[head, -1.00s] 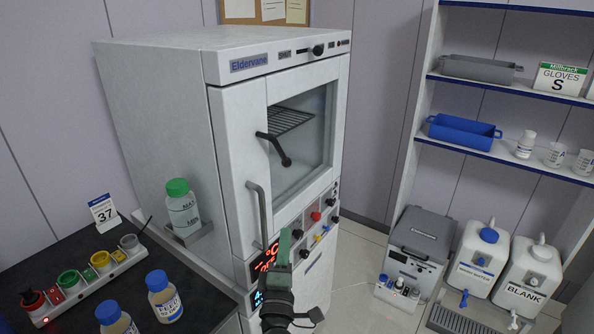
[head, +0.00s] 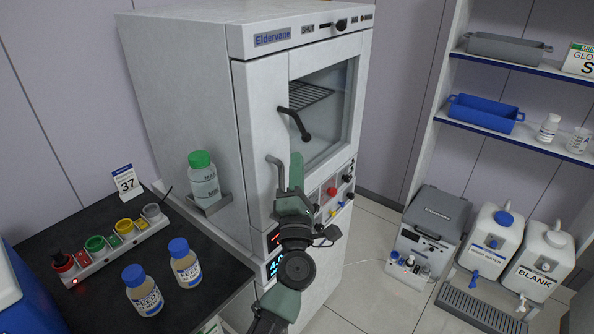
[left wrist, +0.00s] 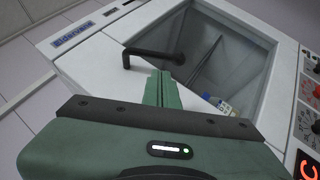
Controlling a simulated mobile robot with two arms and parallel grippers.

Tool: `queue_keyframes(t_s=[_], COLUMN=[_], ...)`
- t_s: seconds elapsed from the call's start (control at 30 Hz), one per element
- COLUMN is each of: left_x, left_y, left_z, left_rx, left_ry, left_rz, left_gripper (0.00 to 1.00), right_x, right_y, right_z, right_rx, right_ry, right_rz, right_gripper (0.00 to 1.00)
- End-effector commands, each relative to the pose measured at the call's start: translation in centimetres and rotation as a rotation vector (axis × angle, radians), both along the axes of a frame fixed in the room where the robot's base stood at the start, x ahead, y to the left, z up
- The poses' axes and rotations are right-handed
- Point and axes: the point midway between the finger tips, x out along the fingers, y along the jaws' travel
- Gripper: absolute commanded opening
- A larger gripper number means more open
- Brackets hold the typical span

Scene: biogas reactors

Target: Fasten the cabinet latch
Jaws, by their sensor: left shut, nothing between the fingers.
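The white Eldervane cabinet (head: 190,100) stands in the middle, and its windowed door looks closed. A black bent lever (head: 296,122) sits on the door, slanting down to the right; it also shows in the left wrist view (left wrist: 150,57). A black knob (head: 341,25) sits in a slot on the top panel, to the right of the word SHUT. I cannot tell which of these is the latch. My left gripper (head: 296,158) is shut and empty, its green fingertips just below the lever, apparently apart from it. My right gripper is out of view.
A grey upright door handle (head: 274,162) is partly hidden behind my left gripper. Knobs and a red button (head: 332,191) are on the lower panel. A green-capped bottle (head: 203,182) sits on a side bracket. The dark bench (head: 100,225) on the left holds bottles.

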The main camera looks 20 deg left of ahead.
Motion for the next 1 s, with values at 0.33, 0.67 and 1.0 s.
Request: queue_keyframes(t_s=[0.33, 0.67, 1.0], left_x=[4.4, 4.8, 4.9], left_y=[1.4, 1.5, 2.4], left_z=[2.1, 2.3, 1.9], left_rx=[0.002, 0.001, -0.005], left_ry=[0.000, 0.001, -0.021], left_rz=[0.000, -0.001, 0.001], left_gripper=[0.00, 0.00, 0.00], right_x=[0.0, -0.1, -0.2], right_y=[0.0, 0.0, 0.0], right_z=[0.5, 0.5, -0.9], right_rx=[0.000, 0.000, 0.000], right_ry=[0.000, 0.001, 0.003], right_rz=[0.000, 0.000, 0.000], right_gripper=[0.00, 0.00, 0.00])
